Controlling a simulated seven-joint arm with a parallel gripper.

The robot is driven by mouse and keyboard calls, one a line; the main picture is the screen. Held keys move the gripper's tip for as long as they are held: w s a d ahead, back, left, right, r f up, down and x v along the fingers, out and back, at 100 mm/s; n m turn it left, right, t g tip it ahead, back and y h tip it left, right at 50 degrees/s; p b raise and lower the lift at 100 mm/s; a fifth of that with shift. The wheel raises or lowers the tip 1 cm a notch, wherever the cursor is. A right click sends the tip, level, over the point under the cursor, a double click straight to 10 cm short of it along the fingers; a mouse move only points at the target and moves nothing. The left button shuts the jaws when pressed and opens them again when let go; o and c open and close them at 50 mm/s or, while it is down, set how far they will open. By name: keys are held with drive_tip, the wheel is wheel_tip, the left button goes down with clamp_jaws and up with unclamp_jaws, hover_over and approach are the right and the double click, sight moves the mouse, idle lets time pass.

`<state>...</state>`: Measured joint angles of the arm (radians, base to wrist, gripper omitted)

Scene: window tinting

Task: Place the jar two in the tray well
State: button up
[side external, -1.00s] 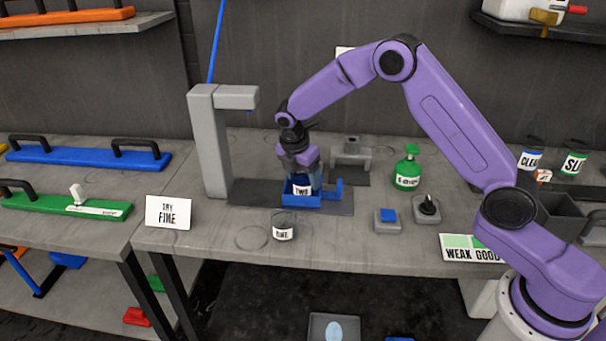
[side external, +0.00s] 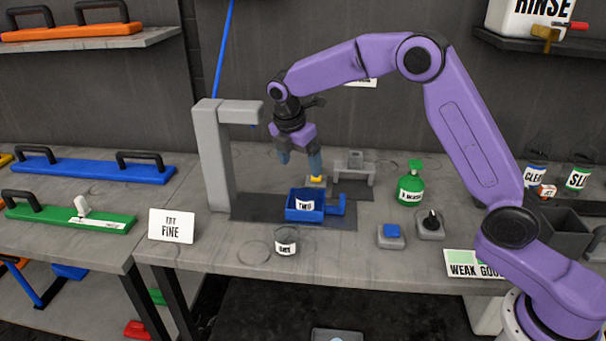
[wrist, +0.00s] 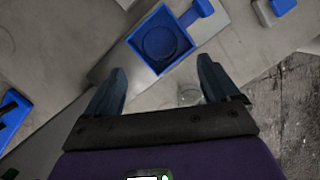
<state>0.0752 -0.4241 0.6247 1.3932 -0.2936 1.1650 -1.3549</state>
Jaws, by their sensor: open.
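Jar two (side external: 305,205), a clear jar with a white label reading TWO, stands in the blue tray well (side external: 331,212) on the dark mat. In the wrist view the jar shows as a round rim (wrist: 160,43) inside the square blue well (wrist: 184,63). My gripper (side external: 300,165) is above and slightly behind the tray, with its fingers apart and nothing between them. In the wrist view my open gripper (wrist: 160,90) frames the bench in front of the well.
Another clear labelled jar (side external: 286,242) stands at the bench's front edge. A grey post (side external: 214,155) rises left of the tray. A green bottle (side external: 411,185), a blue button block (side external: 391,236) and a dial block (side external: 430,224) sit to the right.

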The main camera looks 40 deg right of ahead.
drive_tip(key=shift+v, duration=0.85)
drive_tip(key=shift+s, duration=0.1)
drive_tip(key=s+a+r+m+y, duration=0.1)
drive_tip(key=s+a+m, duration=0.1)
drive_tip(key=s, duration=0.8)
drive_tip(key=s+a+r+m+y, duration=0.1)
drive_tip(key=s+r+m, duration=0.1)
drive_tip(key=s, duration=0.8)
drive_tip(key=s+d+f+m, duration=0.1)
drive_tip(key=s+d+m, duration=0.1)
drive_tip(key=s, duration=0.8)
drive_tip(key=s+d+f+m+y, duration=0.1)
drive_tip(key=s+d, duration=0.4)
drive_tip(key=s, duration=0.5)
drive_tip(key=shift+f+m+g, duration=0.3)
drive_tip(key=shift+f+m, duration=0.35)
drive_tip(key=shift+m, duration=0.05)
